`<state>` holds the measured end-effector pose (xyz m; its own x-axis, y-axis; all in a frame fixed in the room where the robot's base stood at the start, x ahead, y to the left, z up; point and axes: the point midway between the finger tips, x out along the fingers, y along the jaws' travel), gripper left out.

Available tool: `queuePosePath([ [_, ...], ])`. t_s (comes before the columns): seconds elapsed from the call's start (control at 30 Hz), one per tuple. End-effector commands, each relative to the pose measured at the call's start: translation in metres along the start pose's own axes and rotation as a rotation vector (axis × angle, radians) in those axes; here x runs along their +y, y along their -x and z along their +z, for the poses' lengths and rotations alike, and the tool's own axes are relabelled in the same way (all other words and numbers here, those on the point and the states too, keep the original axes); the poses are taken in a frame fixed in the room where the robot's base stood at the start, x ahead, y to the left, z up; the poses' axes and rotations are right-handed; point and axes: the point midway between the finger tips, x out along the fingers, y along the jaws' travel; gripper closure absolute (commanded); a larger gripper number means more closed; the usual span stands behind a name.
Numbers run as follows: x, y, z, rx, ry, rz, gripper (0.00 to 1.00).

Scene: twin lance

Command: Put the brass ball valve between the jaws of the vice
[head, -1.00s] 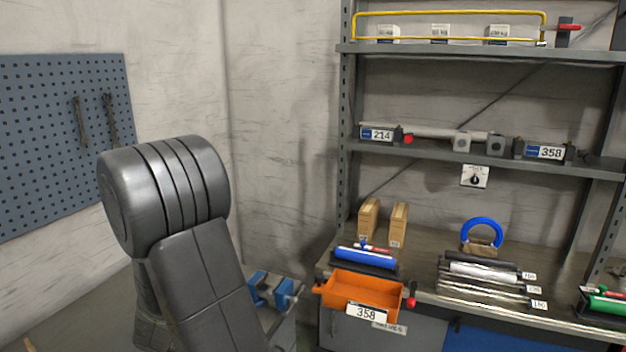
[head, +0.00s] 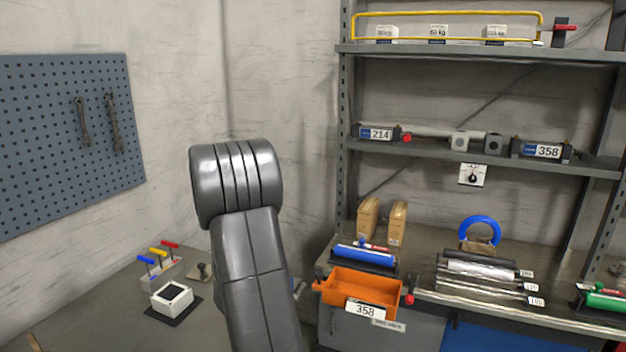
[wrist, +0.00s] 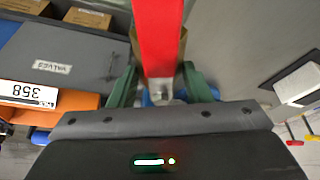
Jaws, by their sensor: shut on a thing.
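In the wrist view my gripper (wrist: 161,82) has green fingers on both sides of the brass ball valve, whose red lever (wrist: 158,38) runs up the middle of the picture. The gripper is shut on the valve. The valve's body is mostly hidden behind the lever; a little tan shows beside it. Small blue patches, possibly the vice, show below between the fingers. In the head view my arm hides the gripper, the valve and nearly all of the vice. I cannot tell how the valve sits relative to the jaws.
A grey bench (head: 95,310) at the left carries a white square box (head: 172,298) and a block with coloured levers (head: 160,265). An orange bin (head: 365,288) labelled 358 sits at the front of the right-hand bench. Shelves rise behind it.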

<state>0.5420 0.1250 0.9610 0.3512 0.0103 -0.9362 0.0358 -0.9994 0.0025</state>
Motion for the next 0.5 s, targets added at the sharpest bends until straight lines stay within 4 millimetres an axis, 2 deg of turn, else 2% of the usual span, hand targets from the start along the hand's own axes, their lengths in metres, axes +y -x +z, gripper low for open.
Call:
queuePosePath([
  [0.03, 0.020, -0.005, -0.006, 0.003, -0.016, 0.004, 0.95],
  [0.2, 0.072, -0.019, -0.017, 0.015, -0.028, 0.010, 0.95],
  [0.33, 0.102, -0.026, -0.022, 0.025, -0.033, 0.016, 0.95],
  [0.5, 0.123, -0.030, -0.024, 0.034, -0.035, 0.020, 0.95],
])
